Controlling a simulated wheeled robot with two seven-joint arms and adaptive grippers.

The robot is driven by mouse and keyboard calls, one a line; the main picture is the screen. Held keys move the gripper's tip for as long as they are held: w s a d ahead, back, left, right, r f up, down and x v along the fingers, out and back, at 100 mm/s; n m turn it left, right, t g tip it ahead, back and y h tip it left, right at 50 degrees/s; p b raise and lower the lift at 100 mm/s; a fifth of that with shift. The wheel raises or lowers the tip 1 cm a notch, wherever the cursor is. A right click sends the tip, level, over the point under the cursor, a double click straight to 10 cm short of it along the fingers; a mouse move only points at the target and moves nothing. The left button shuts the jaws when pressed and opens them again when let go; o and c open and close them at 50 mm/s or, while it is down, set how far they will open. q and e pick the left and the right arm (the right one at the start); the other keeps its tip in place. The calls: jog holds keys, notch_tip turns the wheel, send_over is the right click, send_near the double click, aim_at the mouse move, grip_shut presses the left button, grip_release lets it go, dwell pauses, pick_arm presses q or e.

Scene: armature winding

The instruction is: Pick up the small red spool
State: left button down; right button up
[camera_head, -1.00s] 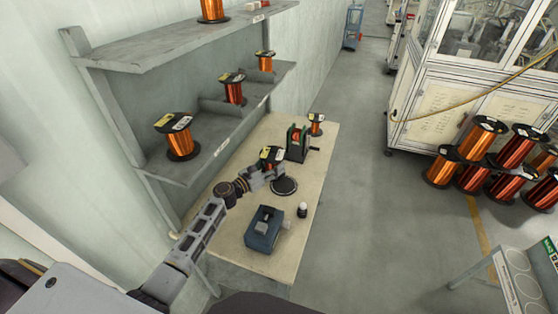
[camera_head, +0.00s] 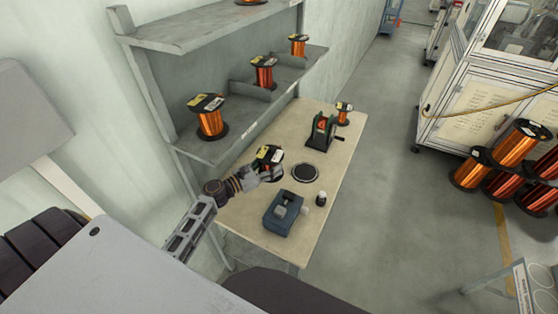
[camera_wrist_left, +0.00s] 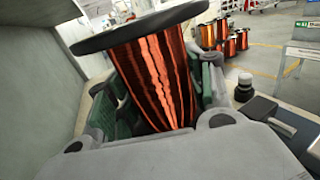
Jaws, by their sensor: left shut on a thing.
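The red-copper wire spool (camera_head: 267,162) with black flanges and a pale label is in my left gripper (camera_head: 266,174), over the left side of the table. In the left wrist view the spool (camera_wrist_left: 155,75) fills the space between the green-padded fingers and looks tilted. The left gripper is shut on it. Its lower flange is hidden behind the gripper, so I cannot tell its height above the table. My right gripper is not in view.
The table (camera_head: 322,222) bears a round black-rimmed disc (camera_head: 304,172), a green winding device (camera_head: 322,132), a small spool (camera_head: 343,112), a blue-grey box-like tool (camera_head: 286,212) and a small bottle (camera_head: 321,198). A shelf (camera_head: 185,150) with spools stands close on the left.

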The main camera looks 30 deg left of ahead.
pick_arm(q)
jog(key=p+v, duration=0.1)
jog(key=v, duration=1.2)
jog(key=shift+s, duration=0.15)
jog(key=shift+a, duration=0.1)
dwell(0.5)
jog(key=r+n+t+y+b, duration=0.1)
jog(key=r+n+t+y, duration=0.1)
jog(key=n+y, duration=0.15)
send_over(272, 181)
jog(key=shift+m+y, duration=0.35)
jog(key=shift+y, duration=0.1)
jog(key=w+d+r+n+y+b, duration=0.1)
jog(key=d+r+n+y, duration=0.1)
jog(key=d+y, duration=0.2)
jog(key=shift+d+r+n, duration=0.4)
jog(key=shift+d, duration=0.65)
